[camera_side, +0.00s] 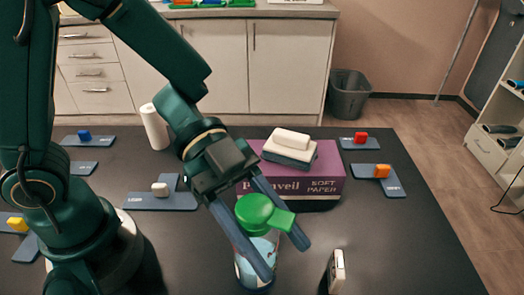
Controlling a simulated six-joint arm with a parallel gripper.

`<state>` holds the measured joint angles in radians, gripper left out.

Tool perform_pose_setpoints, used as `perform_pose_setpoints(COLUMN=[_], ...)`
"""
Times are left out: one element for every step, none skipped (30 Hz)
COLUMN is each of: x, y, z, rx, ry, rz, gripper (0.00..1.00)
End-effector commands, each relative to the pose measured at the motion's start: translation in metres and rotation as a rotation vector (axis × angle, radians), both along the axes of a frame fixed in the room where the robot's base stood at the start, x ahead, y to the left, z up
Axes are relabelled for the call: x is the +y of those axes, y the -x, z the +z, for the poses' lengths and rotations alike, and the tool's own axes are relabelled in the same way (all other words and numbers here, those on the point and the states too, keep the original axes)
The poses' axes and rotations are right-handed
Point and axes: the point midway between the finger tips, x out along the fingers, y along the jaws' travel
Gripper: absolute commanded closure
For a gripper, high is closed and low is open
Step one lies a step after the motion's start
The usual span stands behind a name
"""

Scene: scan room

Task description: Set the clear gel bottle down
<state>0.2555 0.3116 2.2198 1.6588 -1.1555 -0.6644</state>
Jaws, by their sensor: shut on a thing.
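The clear gel bottle (244,272) has a green pump top (263,214) and light blue contents. It is upright near the front middle of the dark table (400,240). My gripper (287,258) reaches down from the upper left, with one finger on each side of the bottle. It is shut on the bottle. One finger crosses in front and hides part of the body. I cannot tell whether the bottle's base touches the table.
A purple soft paper box (318,187) with a white and grey block (290,145) on top stands just behind. A small upright device (337,272) stands to the right of the bottle. A white roll (154,127) and several blue holders with coloured blocks lie around. The right front table is clear.

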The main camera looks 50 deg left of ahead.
Motion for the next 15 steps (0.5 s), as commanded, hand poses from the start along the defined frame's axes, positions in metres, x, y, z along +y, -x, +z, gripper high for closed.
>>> perform_pose_setpoints(x=[0.000, 0.000, 0.000, 0.000, 0.000, 0.000, 0.000, 0.000, 0.000, 0.000, 0.000, 0.000, 0.000, 0.000, 0.000], y=[0.000, 0.000, 0.000, 0.000, 0.000, 0.000, 0.000, 0.000, 0.000, 0.000, 0.000, 0.000, 0.000, 0.000, 0.000], z=[-0.007, -0.010, -0.013, -0.015, -0.017, -0.019, -0.019, -0.020, -0.020, -0.020, -0.019, -0.019, -0.019, -0.019, -0.020], rx=[0.008, 0.007, 0.006, 0.006, 0.004, 0.002, 0.002, 0.001, 0.000, -0.001, -0.001, -0.001, -0.001, -0.001, -0.001], ry=[-0.002, -0.001, 0.000, 0.000, 0.001, 0.001, 0.001, 0.001, 0.001, 0.001, 0.001, 0.001, 0.001, 0.001, 0.001], rz=[0.001, 0.001, 0.001, 0.001, 0.002, 0.001, 0.001, 0.000, 0.000, 0.000, 0.000, 0.000, 0.000, 0.000, 0.000], gripper=[1.00, 1.00, 1.00, 1.00, 1.00, 1.00, 1.00, 1.00, 1.00, 1.00, 1.00, 1.00, 1.00, 1.00, 1.00])
